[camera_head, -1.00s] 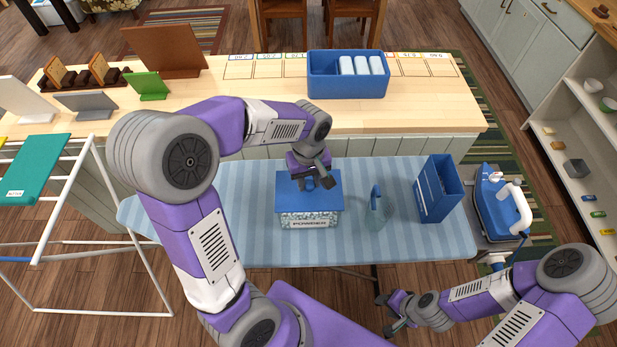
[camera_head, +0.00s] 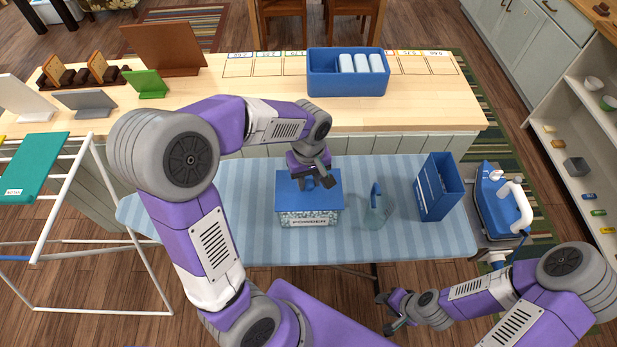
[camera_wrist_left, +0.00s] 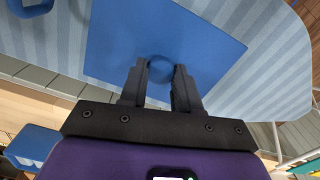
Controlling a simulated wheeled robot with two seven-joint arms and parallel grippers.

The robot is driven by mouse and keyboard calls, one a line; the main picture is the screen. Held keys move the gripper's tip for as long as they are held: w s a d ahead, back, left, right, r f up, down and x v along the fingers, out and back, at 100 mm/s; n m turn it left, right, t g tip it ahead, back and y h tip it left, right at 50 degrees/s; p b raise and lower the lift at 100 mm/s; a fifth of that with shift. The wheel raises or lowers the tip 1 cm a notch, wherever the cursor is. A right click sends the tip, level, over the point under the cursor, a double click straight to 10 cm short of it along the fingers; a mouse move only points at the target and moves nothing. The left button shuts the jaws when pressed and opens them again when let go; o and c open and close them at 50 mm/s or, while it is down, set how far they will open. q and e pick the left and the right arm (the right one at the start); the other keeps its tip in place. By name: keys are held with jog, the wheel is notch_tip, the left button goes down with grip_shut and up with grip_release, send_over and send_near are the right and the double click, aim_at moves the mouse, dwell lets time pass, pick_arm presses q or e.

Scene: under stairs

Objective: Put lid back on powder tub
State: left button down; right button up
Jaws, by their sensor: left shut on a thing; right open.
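The powder tub (camera_head: 309,219) stands on the striped ironing board, its printed front facing me. The blue lid (camera_head: 292,200) lies over the top of the tub and looks level with it; whether it is fully seated I cannot tell. My left gripper (camera_head: 317,183) is above the lid, shut on its round blue knob. In the left wrist view the lid (camera_wrist_left: 120,45) is a flat blue square, and the fingers (camera_wrist_left: 160,78) are on both sides of the knob. My right gripper (camera_head: 390,312) is open and empty, low at the right, off the board's front edge.
A clear jug with a blue handle (camera_head: 377,208) stands just right of the tub. A blue box (camera_head: 438,187) and an iron (camera_head: 499,199) are farther right. The striped board (camera_head: 240,235) is clear left of the tub. A wooden counter (camera_head: 230,112) lies behind.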

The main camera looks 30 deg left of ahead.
aim_at(309, 182)
pick_arm(q)
jog(key=shift+f+b, duration=0.6)
jog(key=shift+f, duration=0.15)
dwell(0.4)
jog(key=shift+c, duration=1.2)
grip_release()
jog(key=shift+r, duration=0.1)
jog(key=shift+r+p, duration=2.6)
jog(key=shift+r, duration=0.4)
jog(key=shift+f, duration=0.1)
